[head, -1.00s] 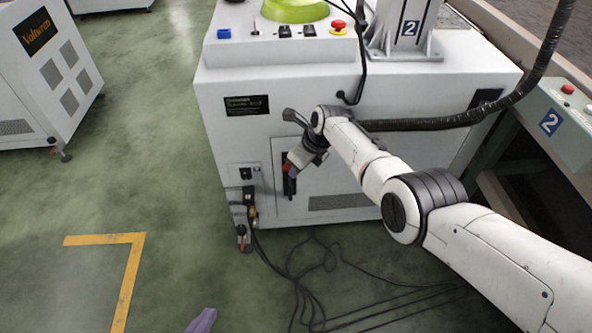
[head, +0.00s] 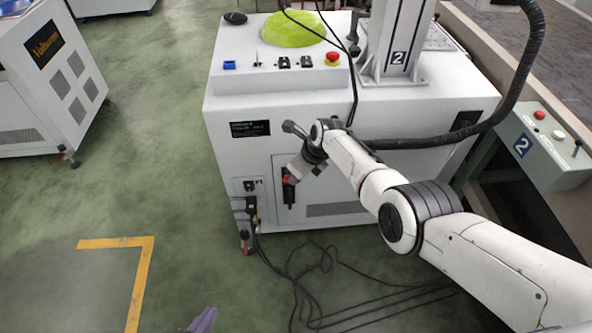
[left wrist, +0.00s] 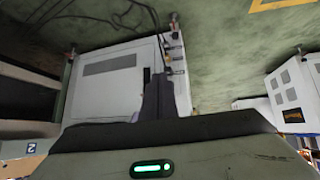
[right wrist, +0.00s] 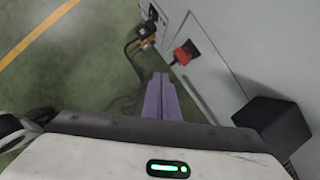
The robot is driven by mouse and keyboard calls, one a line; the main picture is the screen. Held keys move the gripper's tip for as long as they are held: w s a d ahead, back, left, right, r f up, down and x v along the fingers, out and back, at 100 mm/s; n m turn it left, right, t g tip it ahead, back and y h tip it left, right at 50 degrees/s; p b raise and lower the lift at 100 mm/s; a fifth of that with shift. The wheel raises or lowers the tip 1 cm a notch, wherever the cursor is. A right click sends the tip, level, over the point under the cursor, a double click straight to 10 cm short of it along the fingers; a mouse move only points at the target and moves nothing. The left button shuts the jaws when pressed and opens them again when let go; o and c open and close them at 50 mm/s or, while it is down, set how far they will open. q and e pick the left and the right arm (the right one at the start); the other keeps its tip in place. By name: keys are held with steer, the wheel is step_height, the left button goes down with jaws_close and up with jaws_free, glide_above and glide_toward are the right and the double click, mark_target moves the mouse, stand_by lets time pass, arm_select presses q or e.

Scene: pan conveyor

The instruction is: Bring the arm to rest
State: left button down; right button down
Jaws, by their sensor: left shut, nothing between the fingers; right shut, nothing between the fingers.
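My right arm comes in from the right in the head view, with its right gripper (head: 306,167) in front of the white machine's front panel. In the right wrist view its two purple fingers (right wrist: 162,98) are together and empty, beside a red switch (right wrist: 185,53) on the machine. Only a purple tip of my left gripper (head: 203,320) shows at the bottom edge of the head view. In the left wrist view its dark fingers (left wrist: 157,97) are together and empty, with the machine beyond them.
The white machine (head: 390,120) carries a green dome (head: 293,30) and a red button (head: 332,58). Black cables (head: 330,290) lie on the floor below it. A control box (head: 545,150) stands at right, and another white machine (head: 45,90) at left. Green floor (head: 150,190) between is clear.

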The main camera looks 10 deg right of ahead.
steer(key=s+d+f+n+t+h+p, duration=0.1)
steer(key=s+d+f+n+t, duration=0.1)
steer(key=s+d+f+n, duration=0.4)
steer(key=s+d+f+n+t+h+p, duration=0.1)
steer(key=s+d+f+n, duration=0.25)
steer(key=s+n, duration=0.55)
steer(key=s+a+r+n+t, duration=0.1)
steer(key=s+r+n, duration=0.4)
steer(key=s+n, duration=0.2)
steer(key=s+a+r+n+t+y, duration=0.1)
steer(key=s+r+n, duration=0.4)
steer(key=s, duration=0.7)
steer(key=n, duration=0.2)
steer(key=shift+s+a+n+y, duration=0.15)
steer(key=shift+s+n+y, duration=0.15)
steer(key=shift+n, duration=0.1)
